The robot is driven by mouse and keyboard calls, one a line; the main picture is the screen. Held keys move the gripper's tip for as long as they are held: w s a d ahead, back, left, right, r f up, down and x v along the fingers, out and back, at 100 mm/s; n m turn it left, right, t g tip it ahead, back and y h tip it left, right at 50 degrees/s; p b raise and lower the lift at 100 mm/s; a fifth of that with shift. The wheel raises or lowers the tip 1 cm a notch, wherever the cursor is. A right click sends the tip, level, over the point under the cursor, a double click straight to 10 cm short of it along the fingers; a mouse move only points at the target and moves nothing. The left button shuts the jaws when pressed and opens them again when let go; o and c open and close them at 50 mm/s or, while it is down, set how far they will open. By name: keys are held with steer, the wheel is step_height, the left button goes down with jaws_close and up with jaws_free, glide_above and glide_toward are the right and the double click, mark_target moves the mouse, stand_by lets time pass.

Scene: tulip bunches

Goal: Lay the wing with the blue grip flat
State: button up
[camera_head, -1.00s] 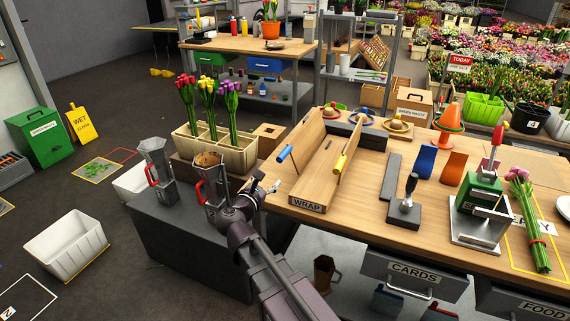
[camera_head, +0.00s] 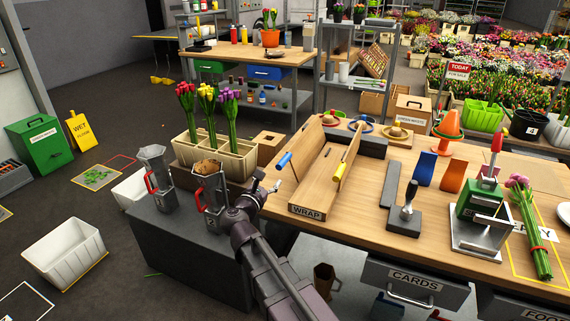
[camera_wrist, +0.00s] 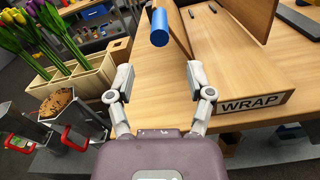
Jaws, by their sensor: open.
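The wrap stand on the table has a wooden base marked WRAP (camera_head: 307,211) and two wooden wings. The wing with the blue grip (camera_head: 305,147) stands raised and tilted on the left side. Its blue grip (camera_head: 284,160) sticks out from the near end. It also shows in the wrist view as a blue cylinder (camera_wrist: 159,27), ahead of and above my fingertips. The other wing, with the yellow grip (camera_head: 339,171), also stands up on the right. My gripper (camera_wrist: 157,72) is open and empty, short of the blue grip and apart from it.
Left of my arm, two metal pots with red handles (camera_head: 207,196) stand on a dark cabinet. A dark block with a handle (camera_head: 404,217) stands right of the wrap stand.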

mark_target(283, 163)
steer(key=x, duration=1)
steer(key=shift+w+d, duration=0.1)
steer(key=shift+w, duration=0.05)
